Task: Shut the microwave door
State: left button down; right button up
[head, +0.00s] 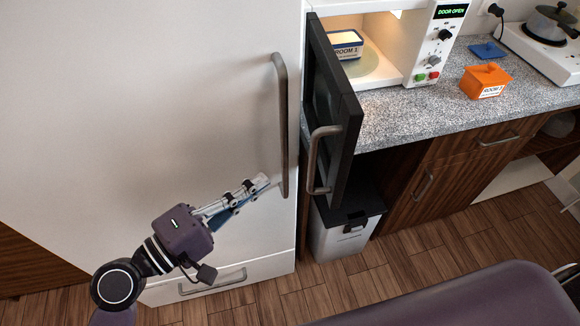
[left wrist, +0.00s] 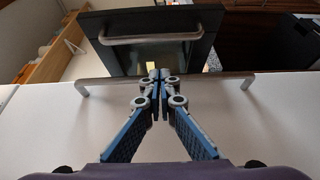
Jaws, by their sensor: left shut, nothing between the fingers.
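The microwave (head: 415,50) stands on the counter, and its display reads DOOR OPEN. Its dark door (head: 345,120) is swung wide open toward me, with a grey bar handle (head: 313,160) on its outer face. The door (left wrist: 140,60) and its handle (left wrist: 150,38) also show in the left wrist view, beyond my fingers. My left gripper (head: 264,181) is shut and empty, left of the door handle and apart from it, in front of the white fridge. It also shows in the left wrist view (left wrist: 160,76). My right gripper is not in view.
The fridge's vertical handle (head: 282,120) is close to my left fingertips. Inside the microwave is a container (head: 345,46) labelled ROOM 1. An orange box (head: 485,82), a blue lid (head: 488,51) and a pot (head: 550,25) on a hotplate stand on the counter. A bin (head: 340,232) stands below the door.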

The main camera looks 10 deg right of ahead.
pick_arm(q)
jog(key=d+p, duration=0.2)
jog(key=d, duration=0.4)
jog(key=shift+w+d, duration=0.15)
jog(key=shift+d, duration=0.15)
